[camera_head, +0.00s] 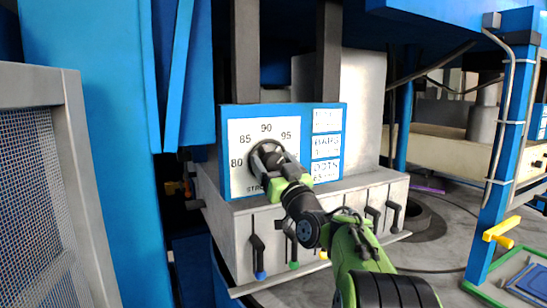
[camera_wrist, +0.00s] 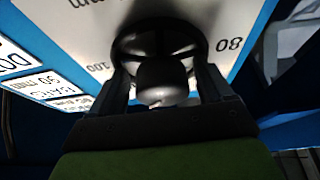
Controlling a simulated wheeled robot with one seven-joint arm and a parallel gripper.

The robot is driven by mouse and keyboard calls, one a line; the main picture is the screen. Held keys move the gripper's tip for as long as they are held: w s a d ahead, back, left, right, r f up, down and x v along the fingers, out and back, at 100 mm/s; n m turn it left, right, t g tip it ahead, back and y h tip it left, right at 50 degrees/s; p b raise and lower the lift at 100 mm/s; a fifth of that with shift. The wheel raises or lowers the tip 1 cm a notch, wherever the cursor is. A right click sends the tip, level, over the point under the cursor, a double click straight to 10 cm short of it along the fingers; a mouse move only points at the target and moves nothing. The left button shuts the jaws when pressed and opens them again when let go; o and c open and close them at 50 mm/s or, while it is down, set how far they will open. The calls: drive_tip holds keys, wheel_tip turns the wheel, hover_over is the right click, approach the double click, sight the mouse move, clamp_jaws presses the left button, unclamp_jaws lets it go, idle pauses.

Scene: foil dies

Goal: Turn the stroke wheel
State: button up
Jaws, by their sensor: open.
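The stroke wheel is a dark round handwheel (camera_head: 266,152) on a white dial plate (camera_head: 238,135) marked 80, 85, 90 and 95. In the wrist view the wheel (camera_wrist: 160,33) shows its dark rim and a rounded hub. My gripper (camera_head: 268,172) is at the wheel and hides its lower part in the head view. In the wrist view the two fingers of my gripper (camera_wrist: 160,85) stand apart on either side of the hub. I cannot tell whether they touch the wheel.
Below the dial, a grey panel has several levers, one blue-tipped (camera_head: 260,274) and one green-tipped (camera_head: 293,264). White label plates (camera_head: 327,146) sit right of the dial. A mesh guard (camera_head: 40,190) stands at left. A blue post with a yellow handle (camera_head: 498,232) stands at right.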

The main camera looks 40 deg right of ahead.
drive_tip(key=shift+a, duration=0.1)
drive_tip(key=shift+c, duration=0.2)
drive_tip(key=shift+f, duration=0.1)
drive_tip(key=c, duration=0.9)
drive_tip(key=shift+c, duration=0.2)
drive_tip(key=shift+w+m, duration=0.1)
drive_tip(key=shift+m, duration=0.3)
drive_tip(key=m+h, duration=0.1)
drive_tip(key=m, duration=0.1)
drive_tip(key=m+g+h, duration=0.1)
drive_tip(key=m, duration=0.2)
drive_tip(key=shift+a+h+p, duration=0.15)
drive_tip(key=shift+h+p, duration=0.25)
drive_tip(key=m+g+h, duration=0.1)
drive_tip(key=m, duration=0.2)
drive_tip(key=m+g, duration=0.1)
drive_tip(key=m, duration=0.2)
drive_tip(key=shift+m+g+h, duration=0.3)
drive_tip(key=shift+h, duration=0.1)
drive_tip(key=o, duration=1)
